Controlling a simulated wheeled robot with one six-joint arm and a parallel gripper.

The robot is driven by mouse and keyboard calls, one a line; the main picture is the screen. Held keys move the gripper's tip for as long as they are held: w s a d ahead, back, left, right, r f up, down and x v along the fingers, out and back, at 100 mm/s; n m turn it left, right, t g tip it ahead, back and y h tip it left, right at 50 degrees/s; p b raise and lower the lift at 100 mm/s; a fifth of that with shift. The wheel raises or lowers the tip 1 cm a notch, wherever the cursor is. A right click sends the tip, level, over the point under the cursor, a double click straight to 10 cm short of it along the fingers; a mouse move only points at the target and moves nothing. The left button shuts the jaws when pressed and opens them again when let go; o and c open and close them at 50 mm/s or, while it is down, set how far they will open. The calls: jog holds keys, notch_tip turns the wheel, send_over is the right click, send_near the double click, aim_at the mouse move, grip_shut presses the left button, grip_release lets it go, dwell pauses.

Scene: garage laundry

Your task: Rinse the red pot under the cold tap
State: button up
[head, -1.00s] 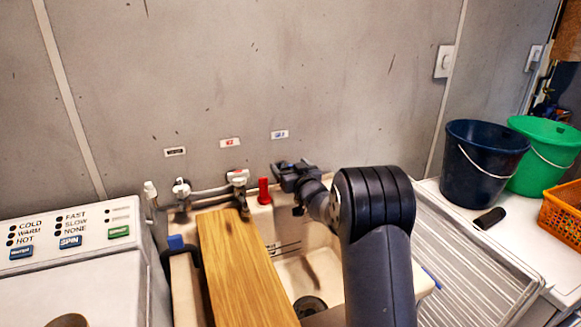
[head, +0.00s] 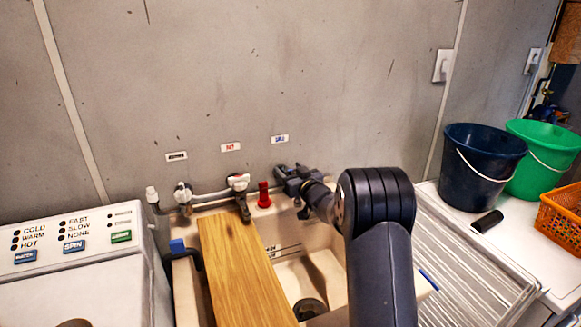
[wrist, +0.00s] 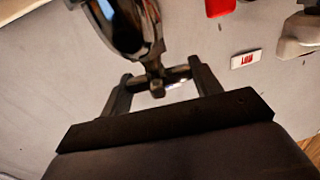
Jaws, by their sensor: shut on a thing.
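My gripper (head: 283,176) is at the back wall of the sink, below the blue-lettered label (head: 280,139). In the wrist view its two dark fingers (wrist: 158,78) are on either side of a metal tap handle (wrist: 156,84), shut on it. The tap is mostly hidden behind my gripper in the head view. A small red upright object (head: 264,195) stands on the sink's back ledge, left of my gripper; its red edge shows in the wrist view (wrist: 220,7). I cannot tell whether it is the red pot. No other red pot shows; my arm hides part of the sink basin (head: 292,272).
A wooden board (head: 240,265) lies across the left of the sink. Another tap (head: 239,185) sits below the red-lettered label (head: 230,147). A washer (head: 75,250) stands left. A ribbed drainer (head: 470,270), dark bucket (head: 480,160), green bucket (head: 540,160) and orange basket (head: 562,220) are right.

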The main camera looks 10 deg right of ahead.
jog(key=shift+d+r+n+g+y+p, duration=0.1)
jog(key=shift+r+n+g+y+p, duration=0.1)
jog(key=shift+n+g+y+p, duration=0.55)
jog(key=shift+f+n+y+p, duration=0.1)
jog(key=shift+n+y+p, duration=0.15)
jog(key=shift+y+p, duration=0.3)
jog(key=o, duration=1)
jog(key=shift+f, duration=0.1)
jog(key=b+v, duration=0.2)
jog(key=v, duration=0.8)
jog(key=shift+s+d+f, duration=0.15)
jog(key=shift+s, duration=0.15)
